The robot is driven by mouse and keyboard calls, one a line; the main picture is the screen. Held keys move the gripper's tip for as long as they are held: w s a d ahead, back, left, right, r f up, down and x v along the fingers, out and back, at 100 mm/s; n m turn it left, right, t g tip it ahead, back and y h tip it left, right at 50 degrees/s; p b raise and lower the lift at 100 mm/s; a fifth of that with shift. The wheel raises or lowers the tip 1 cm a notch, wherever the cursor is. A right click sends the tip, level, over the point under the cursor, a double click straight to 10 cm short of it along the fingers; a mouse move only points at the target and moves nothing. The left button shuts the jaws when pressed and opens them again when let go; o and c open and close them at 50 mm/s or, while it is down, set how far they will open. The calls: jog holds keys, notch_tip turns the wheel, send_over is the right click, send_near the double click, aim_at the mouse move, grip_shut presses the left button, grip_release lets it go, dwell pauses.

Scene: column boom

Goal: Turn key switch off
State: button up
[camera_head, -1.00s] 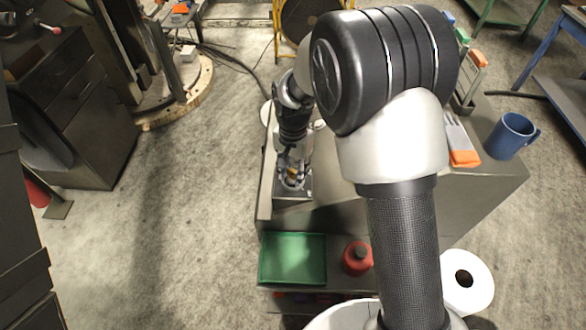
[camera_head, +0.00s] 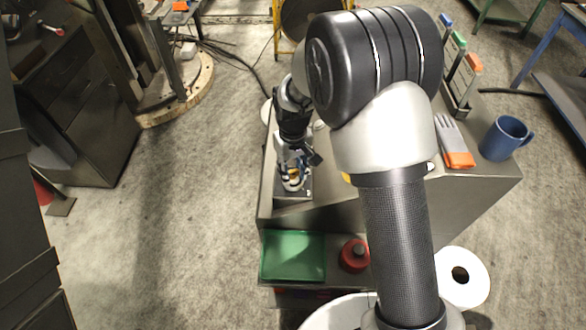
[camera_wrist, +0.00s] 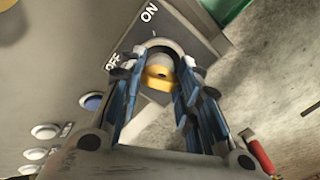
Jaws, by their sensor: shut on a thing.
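The key switch sits on a dark plate (camera_wrist: 180,25) marked ON and OFF, on a grey box. Its yellow key (camera_wrist: 158,80) shows in the wrist view inside a grey round collar. My gripper (camera_wrist: 160,66) has its blue-padded fingers on both sides of the key and is shut on it. The OFF mark lies left of the fingertips and the ON mark above them. In the head view my gripper (camera_head: 294,181) reaches down to the switch plate at the cabinet's left edge, and the fingers hide most of the key. The key's exact pointing is partly hidden.
Blue and white round buttons (camera_wrist: 92,102) lie left of the fingers in the wrist view. A green tray (camera_head: 293,257) and red bottle (camera_head: 354,256) stand in front.

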aim_at(293, 170)
jog(key=shift+n, duration=1.8)
jog(key=o, duration=1.1)
jog(key=shift+r, duration=6.05)
